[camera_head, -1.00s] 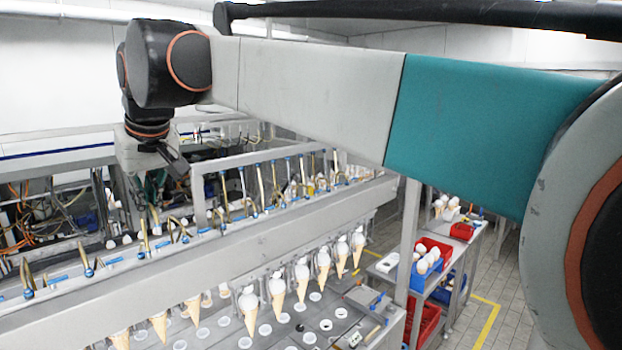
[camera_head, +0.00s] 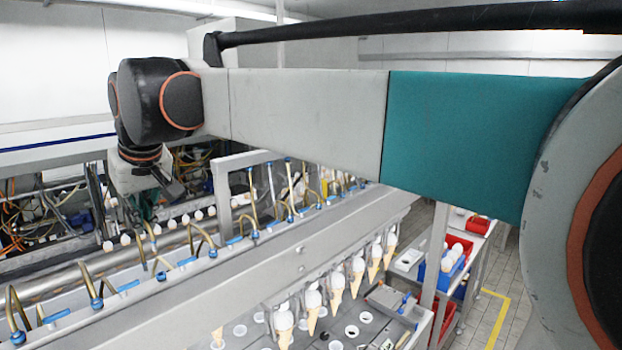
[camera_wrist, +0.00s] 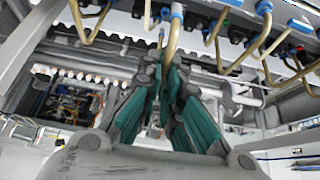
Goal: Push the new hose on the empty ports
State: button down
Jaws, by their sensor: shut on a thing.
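My gripper (camera_wrist: 173,78) shows in the wrist view with its teal fingers closed around a tan hose (camera_wrist: 173,38). The hose runs up from the fingers toward a blue fitting (camera_wrist: 177,11); I cannot tell whether it is seated there. In the head view my gripper (camera_head: 147,205) is at the left, above the far side of the metal rail (camera_head: 310,245), and its fingertips are partly hidden. A row of blue ports (camera_head: 253,234) with curved tan hoses lines the rail. The wrist view also shows a blue port (camera_wrist: 297,25) at the right. I cannot tell which ports are empty.
White-topped cones (camera_head: 338,285) hang along the rail's near side. A metal upright frame (camera_head: 222,195) stands on the rail right of my gripper. Cables and machinery (camera_head: 30,215) fill the far left. Red and blue bins (camera_head: 440,270) stand at the right.

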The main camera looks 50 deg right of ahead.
jog(key=shift+w+f, duration=0.15)
jog(key=shift+w, duration=0.05)
jog(key=shift+s, duration=0.3)
jog(key=shift+f+b, duration=1)
jog(key=shift+f, duration=0.7)
jog(key=shift+f+b, duration=0.75)
jog(key=shift+f, duration=0.6)
dwell(1.3)
jog(key=c, duration=1.7)
grip_release()
jog(key=shift+o, duration=0.5)
jog(key=shift+o, duration=1)
